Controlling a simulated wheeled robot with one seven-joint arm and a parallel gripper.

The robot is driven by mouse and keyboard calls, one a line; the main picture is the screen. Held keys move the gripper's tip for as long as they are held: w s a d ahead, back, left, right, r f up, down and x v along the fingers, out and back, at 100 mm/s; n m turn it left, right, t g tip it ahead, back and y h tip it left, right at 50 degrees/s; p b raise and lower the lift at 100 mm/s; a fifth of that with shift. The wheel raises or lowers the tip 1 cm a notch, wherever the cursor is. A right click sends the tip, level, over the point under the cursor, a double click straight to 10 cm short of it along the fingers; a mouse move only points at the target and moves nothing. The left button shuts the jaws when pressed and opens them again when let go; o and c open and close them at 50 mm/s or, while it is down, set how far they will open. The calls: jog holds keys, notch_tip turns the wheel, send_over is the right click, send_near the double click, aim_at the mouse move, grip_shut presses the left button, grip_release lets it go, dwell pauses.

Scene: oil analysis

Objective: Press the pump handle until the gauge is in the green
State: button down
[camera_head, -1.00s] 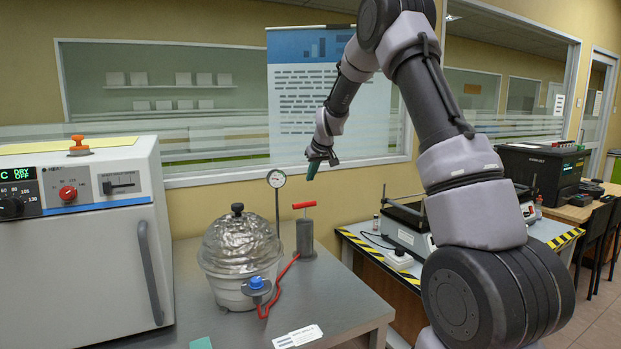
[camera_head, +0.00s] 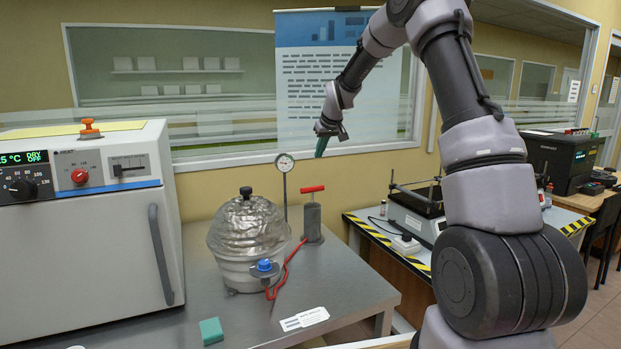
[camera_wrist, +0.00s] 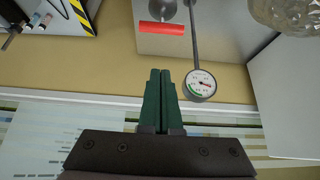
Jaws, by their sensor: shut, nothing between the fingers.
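The pump (camera_head: 312,220) is a grey cylinder with a red T-handle (camera_head: 312,189), standing at the back of the steel bench. The red handle also shows in the wrist view (camera_wrist: 162,28). The round white gauge (camera_head: 285,162) stands on a thin post left of the pump. In the wrist view the gauge (camera_wrist: 200,84) shows a green arc on its dial and a needle that looks outside that arc. My gripper (camera_head: 321,153) has green fingers, shut and empty, above the pump and apart from the handle. Its fingertips show in the wrist view (camera_wrist: 159,73), beside the gauge.
A domed glass desiccator (camera_head: 247,235) with a blue valve (camera_head: 264,266) stands left of the pump, joined by a red hose (camera_head: 285,265). A white oven (camera_head: 90,230) is at the left. A label card (camera_head: 304,319) and green block (camera_head: 211,331) lie in front.

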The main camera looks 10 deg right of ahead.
jog(key=shift+r, duration=0.35)
send_over(314, 190)
jog(key=f, duration=0.8)
jog(key=shift+w+a+f, duration=0.1)
jog(key=shift+w+a, duration=0.05)
jog(key=shift+w, duration=0.15)
jog(key=f, duration=0.3)
jog(key=shift+s+f, duration=0.15)
jog(key=shift+s, duration=0.1)
jog(key=shift+f, duration=0.4)
jog(key=shift+s+f, duration=0.15)
jog(key=shift+f, duration=1.75)
